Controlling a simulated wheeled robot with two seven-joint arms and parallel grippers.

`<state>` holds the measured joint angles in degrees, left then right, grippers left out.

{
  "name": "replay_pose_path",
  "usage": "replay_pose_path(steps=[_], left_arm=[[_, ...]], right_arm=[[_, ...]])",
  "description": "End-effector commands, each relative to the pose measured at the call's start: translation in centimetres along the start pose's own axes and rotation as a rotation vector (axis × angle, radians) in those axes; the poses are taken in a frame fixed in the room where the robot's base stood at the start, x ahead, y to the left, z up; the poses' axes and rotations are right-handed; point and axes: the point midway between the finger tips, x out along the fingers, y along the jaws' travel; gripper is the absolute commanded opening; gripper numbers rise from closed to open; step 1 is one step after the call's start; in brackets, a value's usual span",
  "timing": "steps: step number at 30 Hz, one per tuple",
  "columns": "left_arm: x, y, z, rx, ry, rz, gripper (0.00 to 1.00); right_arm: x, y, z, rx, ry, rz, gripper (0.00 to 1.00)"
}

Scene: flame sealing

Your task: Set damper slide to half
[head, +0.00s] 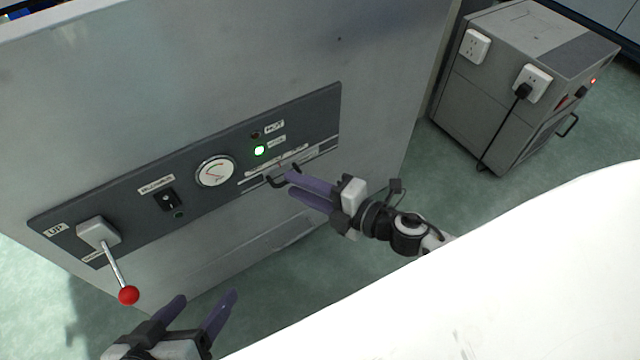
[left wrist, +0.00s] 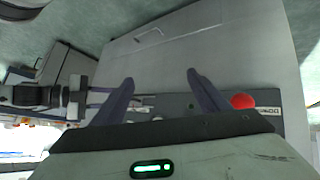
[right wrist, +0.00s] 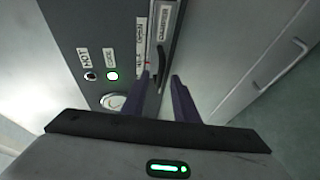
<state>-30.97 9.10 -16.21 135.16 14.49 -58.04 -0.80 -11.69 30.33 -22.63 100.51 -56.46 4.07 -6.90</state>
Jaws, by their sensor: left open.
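The damper slide's dark bow handle (head: 277,182) sits in the lower right part of the grey control panel, under a labelled scale strip. In the right wrist view the handle (right wrist: 162,62) lies beside the DAMPER label, with a small red mark on the scale near it. My right gripper (head: 288,184) is at the handle, its purple fingers partly apart. In the right wrist view the handle reaches between the fingertips, with a gap showing; firm contact cannot be seen. My left gripper (head: 208,300) is open and empty, low in front of the panel's left end.
A grey box with sockets (head: 500,90) and a plugged cord stands at right. Green floor lies between.

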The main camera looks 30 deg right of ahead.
Motion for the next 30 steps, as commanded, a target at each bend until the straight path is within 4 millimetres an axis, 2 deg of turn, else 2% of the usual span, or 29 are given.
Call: replay_pose_path(steps=[6,13,18,30], left_arm=[[-0.1,-0.1,0.1,0.004,-0.013,-0.008,0.68],[0.2,-0.5,0.8,0.006,-0.036,-0.018,0.68],[0.2,-0.6,1.0,0.009,-0.042,-0.022,0.68],[0.2,-0.6,0.9,0.010,-0.041,-0.023,0.68]], right_arm=[[-4.2,0.0,0.0,0.001,-0.002,-0.003,0.27],[-7.5,0.0,-0.1,0.002,-0.001,-0.002,0.27],[-8.5,0.0,0.0,-0.001,0.000,0.000,0.27],[-8.6,0.1,0.0,-0.002,0.000,0.000,0.27]])
